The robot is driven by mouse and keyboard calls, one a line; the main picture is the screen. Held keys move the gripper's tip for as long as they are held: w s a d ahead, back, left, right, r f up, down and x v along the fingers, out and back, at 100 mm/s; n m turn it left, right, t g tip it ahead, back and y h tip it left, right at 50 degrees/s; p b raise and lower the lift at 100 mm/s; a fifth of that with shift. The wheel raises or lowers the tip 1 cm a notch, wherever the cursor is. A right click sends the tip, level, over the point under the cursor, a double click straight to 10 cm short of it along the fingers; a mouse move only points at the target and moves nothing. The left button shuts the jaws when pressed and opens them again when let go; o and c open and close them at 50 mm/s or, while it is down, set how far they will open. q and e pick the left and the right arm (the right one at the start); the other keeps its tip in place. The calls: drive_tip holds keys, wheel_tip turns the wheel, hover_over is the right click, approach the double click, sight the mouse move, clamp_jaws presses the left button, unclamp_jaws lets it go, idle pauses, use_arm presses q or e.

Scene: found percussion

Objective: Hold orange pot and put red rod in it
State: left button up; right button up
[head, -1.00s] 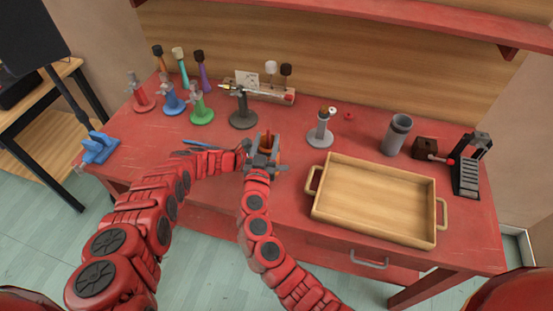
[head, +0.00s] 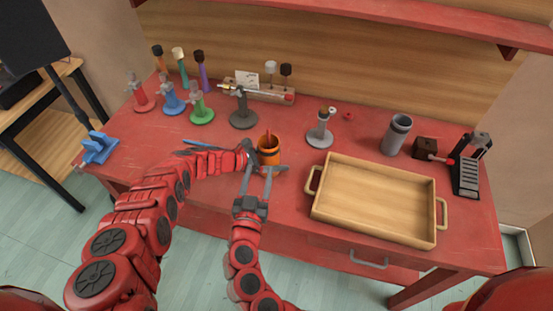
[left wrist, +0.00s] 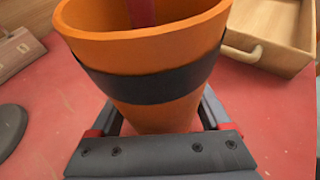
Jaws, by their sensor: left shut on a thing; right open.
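The orange pot (head: 269,152), with a black band round it, stands upright on the red table in the head view. It fills the middle of the left wrist view (left wrist: 150,60). The red rod (left wrist: 141,12) stands inside the pot; its top also shows over the rim in the head view (head: 268,133). My left gripper (left wrist: 158,115) is shut on the pot, its fingers on both sides of the lower body. My right gripper (head: 260,184) is open and empty, in front of the pot and apart from the rod.
A wooden tray (head: 322,209) lies to the right of the pot. A dark stand (head: 243,119) and a grey stand (head: 320,135) are behind it. Coloured stands, including a green one (head: 201,114), are at the back left. A blue rod (head: 200,143) lies left of the pot.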

use_arm(q)
drive_tip(key=o, duration=1.4)
drive_tip(key=shift+a, duration=0.1)
drive_tip(key=v, duration=1.1)
drive_tip(key=shift+a+r, duration=0.1)
drive_tip(key=shift+a, duration=0.05)
drive_tip(key=shift+s+a+r, duration=0.1)
drive_tip(key=shift+s+a, duration=0.05)
drive_tip(key=shift+a, duration=0.1)
